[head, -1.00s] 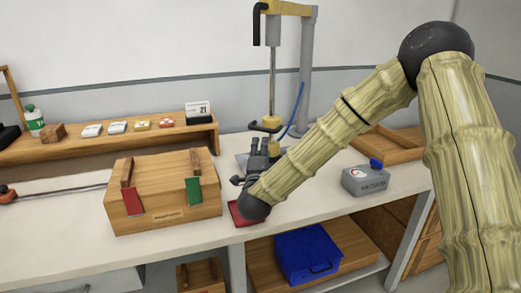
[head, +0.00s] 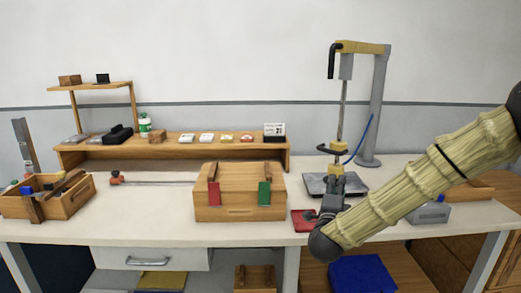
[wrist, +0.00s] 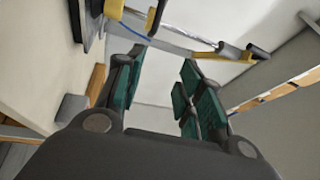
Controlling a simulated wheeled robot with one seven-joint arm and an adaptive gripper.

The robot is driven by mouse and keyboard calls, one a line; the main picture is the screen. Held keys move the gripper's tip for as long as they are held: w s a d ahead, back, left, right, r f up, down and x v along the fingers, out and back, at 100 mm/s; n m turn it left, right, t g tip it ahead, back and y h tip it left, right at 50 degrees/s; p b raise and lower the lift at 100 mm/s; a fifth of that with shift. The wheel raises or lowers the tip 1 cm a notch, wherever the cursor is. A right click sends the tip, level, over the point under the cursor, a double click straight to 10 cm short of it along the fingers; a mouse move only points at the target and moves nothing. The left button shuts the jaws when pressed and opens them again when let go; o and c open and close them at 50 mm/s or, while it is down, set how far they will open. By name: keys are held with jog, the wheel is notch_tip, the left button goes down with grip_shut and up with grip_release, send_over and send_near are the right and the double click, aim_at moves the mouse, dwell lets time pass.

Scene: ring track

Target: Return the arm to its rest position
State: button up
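My arm, covered in bamboo-like segments, comes in from the right in the head view. My gripper (head: 333,188) is raised in front of the grey plate at the foot of the stand, above the front of the workbench (head: 150,222). In the wrist view my gripper (wrist: 160,82) has its green-padded fingers spread wide apart, with nothing between them. The black wrist joint hides part of a red flat piece (head: 303,220) on the bench.
A wooden box (head: 240,205) with red and green straps stands left of my gripper. A yellow-and-grey stand (head: 376,110) rises behind it. A grey gauge box (head: 430,213) sits to the right. A tool crate (head: 70,203) is at far left. A blue bin (head: 362,275) is below.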

jog(key=s+a+f+n+g+y+p, duration=0.15)
jog(key=s+f+n+g+y, duration=0.35)
jog(key=f, duration=0.6)
jog(key=s+a+f+n+g+p, duration=0.15)
jog(key=s+f+n, duration=0.25)
jog(key=s+f, duration=0.55)
jog(key=s+a+f+n+g+y+p, duration=0.1)
jog(key=s+a+f+n+g+y, duration=0.25)
jog(key=f, duration=0.95)
jog(key=s+d+f+n+g+p, duration=0.1)
jog(key=s+d+f+n+g, duration=0.2)
jog(key=s, duration=1.4)
jog(key=s+d+f+n+g+h+p, duration=0.1)
jog(key=s+f+n+g, duration=0.4)
jog(key=s, duration=1.2)
notch_tip(320, 180, down, 3)
jog(key=shift+s+d+r+g+p, duration=0.25)
jog(key=shift+d+p, duration=0.35)
jog(key=shift+d, duration=0.35)
jog(key=shift+n, duration=0.25)
